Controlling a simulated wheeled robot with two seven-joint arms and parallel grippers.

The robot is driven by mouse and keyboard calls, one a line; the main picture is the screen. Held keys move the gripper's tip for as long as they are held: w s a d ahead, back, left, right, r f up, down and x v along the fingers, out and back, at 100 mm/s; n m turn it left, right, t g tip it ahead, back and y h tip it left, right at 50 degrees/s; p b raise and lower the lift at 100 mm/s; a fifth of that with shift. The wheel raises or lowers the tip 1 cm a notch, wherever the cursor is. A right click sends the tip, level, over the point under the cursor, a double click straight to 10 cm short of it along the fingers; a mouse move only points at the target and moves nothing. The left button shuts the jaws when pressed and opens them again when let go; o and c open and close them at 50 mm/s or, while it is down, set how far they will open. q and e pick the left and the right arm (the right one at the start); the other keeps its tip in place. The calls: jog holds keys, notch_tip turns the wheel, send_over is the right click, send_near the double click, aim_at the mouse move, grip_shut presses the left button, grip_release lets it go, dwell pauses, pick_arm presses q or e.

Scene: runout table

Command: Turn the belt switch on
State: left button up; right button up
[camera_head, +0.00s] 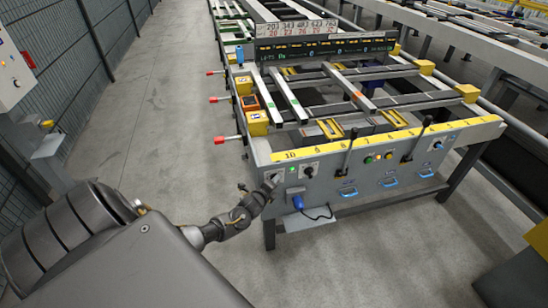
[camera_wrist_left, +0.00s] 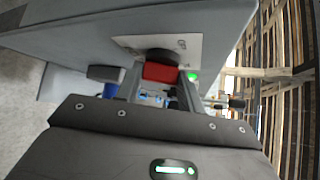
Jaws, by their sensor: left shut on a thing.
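The belt switch appears to be a red knob (camera_wrist_left: 160,72) on a black round base against a white plate (camera_wrist_left: 190,45) in the left wrist view. A green light (camera_wrist_left: 192,77) glows beside it. My left gripper (camera_head: 274,180) is at the left end of the table's front panel in the head view and covers most of the switch there. In the left wrist view the left gripper (camera_wrist_left: 150,88) has its fingers around the red knob, shut on it. The plate's markings are too small to read. My right gripper is in neither view.
The grey runout table's front panel (camera_head: 345,175) carries another knob (camera_head: 308,171), black levers (camera_head: 408,153), coloured buttons (camera_head: 378,157) and blue handles (camera_head: 389,182). A blue plug (camera_head: 298,202) with a cable hangs below. Red-tipped handles (camera_head: 222,140) stick out at the left side. The floor to the left is clear.

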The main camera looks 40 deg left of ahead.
pick_arm(q)
jog(key=shift+d+r+m+g+y+p, duration=0.15)
jog(key=shift+m+g+y+p, duration=0.55)
jog(key=shift+g+p, duration=1)
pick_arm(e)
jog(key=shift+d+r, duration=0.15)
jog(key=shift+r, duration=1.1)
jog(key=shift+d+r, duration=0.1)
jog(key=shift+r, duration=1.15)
pick_arm(q)
jog(key=shift+m+h+p, duration=0.3)
jog(key=o, duration=1)
jog(key=shift+w, duration=0.1)
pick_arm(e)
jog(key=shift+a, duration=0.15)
pick_arm(q)
jog(key=v, duration=1)
jog(key=shift+s+p, duration=0.4)
jog(key=shift+s, duration=0.1)
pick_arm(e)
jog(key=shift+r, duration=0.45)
